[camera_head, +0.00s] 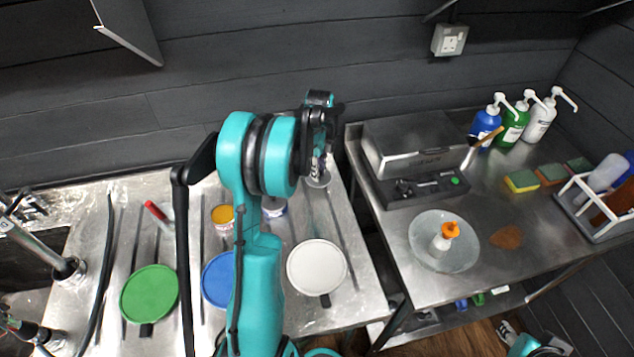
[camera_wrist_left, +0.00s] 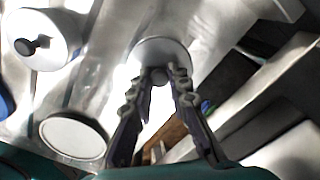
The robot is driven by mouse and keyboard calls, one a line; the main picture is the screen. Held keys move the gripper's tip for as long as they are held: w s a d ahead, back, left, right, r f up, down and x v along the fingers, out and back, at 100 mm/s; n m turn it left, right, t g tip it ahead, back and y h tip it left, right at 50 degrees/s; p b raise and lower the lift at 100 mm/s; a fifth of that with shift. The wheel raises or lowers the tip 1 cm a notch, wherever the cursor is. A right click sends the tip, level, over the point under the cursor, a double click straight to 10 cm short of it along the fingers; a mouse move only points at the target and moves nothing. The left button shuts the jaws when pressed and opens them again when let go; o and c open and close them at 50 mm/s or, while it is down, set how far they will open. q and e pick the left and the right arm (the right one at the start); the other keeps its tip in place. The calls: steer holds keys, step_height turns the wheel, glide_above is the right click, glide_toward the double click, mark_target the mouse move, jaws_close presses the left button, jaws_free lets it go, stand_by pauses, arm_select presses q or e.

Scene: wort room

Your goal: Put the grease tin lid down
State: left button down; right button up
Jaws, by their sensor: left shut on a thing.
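My left gripper (camera_head: 318,163) is over the back right of the left steel bench (camera_head: 345,235). In the left wrist view the gripper (camera_wrist_left: 164,72) is shut on the small knob of a pale round lid, the grease tin lid (camera_wrist_left: 165,48). The lid also shows just below the fingers in the head view (camera_head: 319,181). It looks close to the bench top; I cannot tell if it touches. My right arm shows only partly at the bottom right corner, and its jaws are unclear.
Green (camera_head: 149,293), blue (camera_head: 216,280) and white (camera_head: 317,267) discs lie along the front. The right bench holds a grey device (camera_head: 425,187), a dish (camera_head: 443,261) with an orange-capped bottle, and pump bottles (camera_head: 515,125).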

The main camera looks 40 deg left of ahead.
arm_select(q)
steer(key=shift+a+f, duration=0.15)
steer(key=shift+a, duration=0.15)
steer(key=shift+s+f, duration=0.1)
steer(key=shift+f, duration=0.15)
steer(key=shift+f+b, duration=0.85)
steer(key=shift+f, duration=0.9)
steer(key=shift+f, duration=0.1)
steer(key=c, duration=1.4)
jaws_free()
steer(key=shift+c, duration=0.2)
